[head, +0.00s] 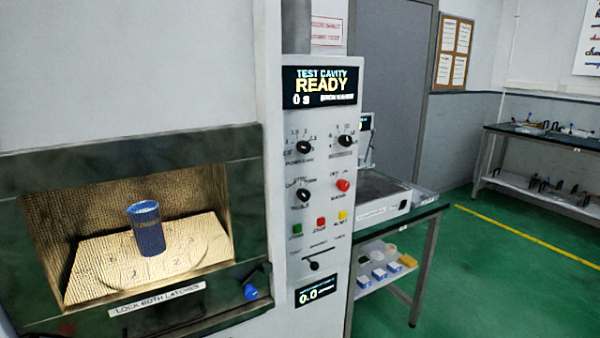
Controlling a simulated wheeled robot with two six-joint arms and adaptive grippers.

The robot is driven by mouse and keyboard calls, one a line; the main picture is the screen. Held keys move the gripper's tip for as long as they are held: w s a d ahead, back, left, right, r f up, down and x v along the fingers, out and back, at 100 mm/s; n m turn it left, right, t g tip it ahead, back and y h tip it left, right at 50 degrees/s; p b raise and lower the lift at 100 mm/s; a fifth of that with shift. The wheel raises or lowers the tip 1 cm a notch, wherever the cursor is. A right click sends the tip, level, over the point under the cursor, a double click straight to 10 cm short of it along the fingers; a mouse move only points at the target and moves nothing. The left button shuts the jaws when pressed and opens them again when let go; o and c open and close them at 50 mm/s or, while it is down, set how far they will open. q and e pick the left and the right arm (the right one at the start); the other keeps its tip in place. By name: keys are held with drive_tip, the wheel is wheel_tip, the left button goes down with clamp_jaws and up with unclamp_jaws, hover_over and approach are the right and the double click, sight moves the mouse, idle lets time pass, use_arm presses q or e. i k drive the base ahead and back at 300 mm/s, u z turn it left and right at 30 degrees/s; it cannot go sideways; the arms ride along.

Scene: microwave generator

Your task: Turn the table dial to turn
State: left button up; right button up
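The table dial (303,195) is a round black knob on the white control panel (325,120), below the left one of the two upper dials. Small lettering arches over it; the word at its upper right looks like "TURN". Its pointer is too small for me to tell which position it is at. The display (320,87) at the top of the panel reads "TEST CAVITY READY" and 0 s. Neither of my grippers shows in the head view, and nothing touches the dial.
Two upper dials (304,147) (346,140), a red button (343,185) and several coloured buttons surround the dial. A lower black knob (314,265) sits beneath. Left is the lit cavity with a blue cup (147,228) on a numbered turntable (190,261). A bench (428,208) stands right.

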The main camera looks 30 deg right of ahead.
sight(302, 194)
drive_tip(key=z, duration=0.5)
drive_tip(key=k, duration=0.6)
drive_tip(key=z, duration=1.25)
drive_tip(key=i, duration=0.4)
drive_tip(key=z, duration=0.75)
drive_tip(key=i, duration=0.85)
drive_tip(key=u, duration=0.6)
drive_tip(key=i, duration=0.6)
drive_tip(key=u, duration=0.65)
